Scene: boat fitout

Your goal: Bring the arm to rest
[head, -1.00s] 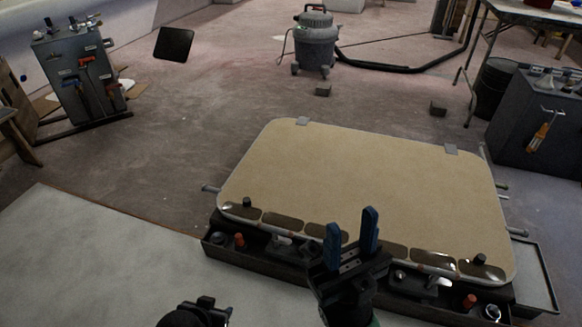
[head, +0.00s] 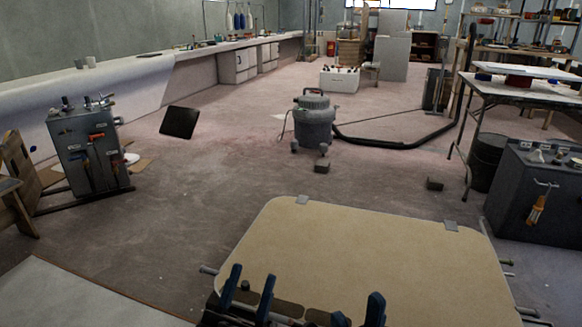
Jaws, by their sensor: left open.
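My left gripper (head: 249,284) is at the bottom centre of the head view, its two blue fingers pointing up and apart. Nothing shows between them. My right gripper (head: 358,309) is to its right at the bottom edge. Its blue fingertips stand apart with nothing visible between them, and the rest of it is cut off by the frame. Both grippers appear in front of the near edge of a tan panel (head: 350,255) with rounded corners. I cannot tell how far they are from it.
A grey tool stand (head: 88,150) is at left, with a black square panel (head: 180,122) beyond it. A grey vacuum (head: 314,122) stands on open floor. A dark cabinet (head: 530,205) and a table (head: 520,90) are at right. A pale sheet (head: 70,295) lies lower left.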

